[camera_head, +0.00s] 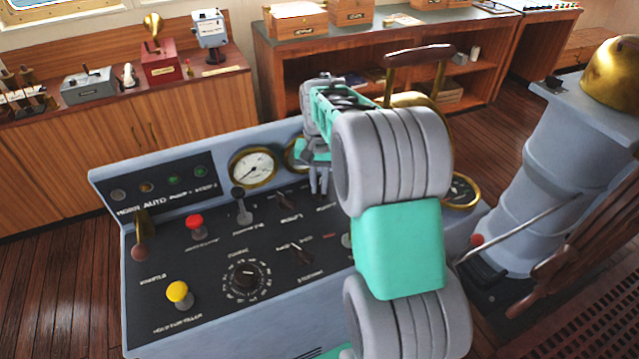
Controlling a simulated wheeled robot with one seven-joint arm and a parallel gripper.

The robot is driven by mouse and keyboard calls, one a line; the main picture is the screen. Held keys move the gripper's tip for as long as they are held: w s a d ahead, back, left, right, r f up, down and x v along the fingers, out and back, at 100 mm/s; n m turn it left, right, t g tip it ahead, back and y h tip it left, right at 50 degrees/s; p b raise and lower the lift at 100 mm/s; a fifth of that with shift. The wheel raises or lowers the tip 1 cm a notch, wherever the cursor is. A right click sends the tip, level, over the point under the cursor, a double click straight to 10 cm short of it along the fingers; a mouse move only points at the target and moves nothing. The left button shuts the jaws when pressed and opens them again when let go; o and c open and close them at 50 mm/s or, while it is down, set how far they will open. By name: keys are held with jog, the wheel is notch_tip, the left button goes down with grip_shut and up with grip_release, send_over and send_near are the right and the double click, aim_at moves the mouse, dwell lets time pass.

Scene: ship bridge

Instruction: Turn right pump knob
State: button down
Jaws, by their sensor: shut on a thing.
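The grey-blue control console (150,185) stands in front of me with a black sloped panel. My gripper (318,190) points down at the upper row of the panel, just right of a dark pointer knob (287,201). Its fingers are shut on a knob at the panel surface, which I take as the right pump knob. The fingers hide that knob, so its angle cannot be seen. The small labels there are too blurred to read.
A brass gauge (252,166) is behind. My arm covers the panel's right part.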

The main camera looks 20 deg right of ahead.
aim_at(319, 187)
dwell(0.4)
jog(key=c, duration=1.5)
grip_release()
jog(key=shift+o, duration=0.2)
notch_tip(319, 187, up, 8)
jog(key=shift+f+b, duration=0.1)
jog(key=shift+b, duration=0.3)
jog(key=s+a+f+n+t, duration=0.1)
jog(key=s+a+n, duration=0.1)
jog(key=s+a, duration=0.2)
jog(key=s+a+f+n+t, duration=0.1)
jog(key=s+a+n, duration=0.1)
jog(key=s, duration=0.6)
jog(key=s+a+f+n+t, duration=0.1)
jog(key=s+a+n, duration=0.1)
jog(key=s+a, duration=0.3)
jog(key=shift+s+a+t, duration=0.15)
jog(key=shift+s+a, duration=0.05)
jog(key=shift+s, duration=0.35)
jog(key=shift+s+a+t, duration=0.15)
jog(key=shift+s, duration=0.35)
jog(key=shift+f, duration=0.1)
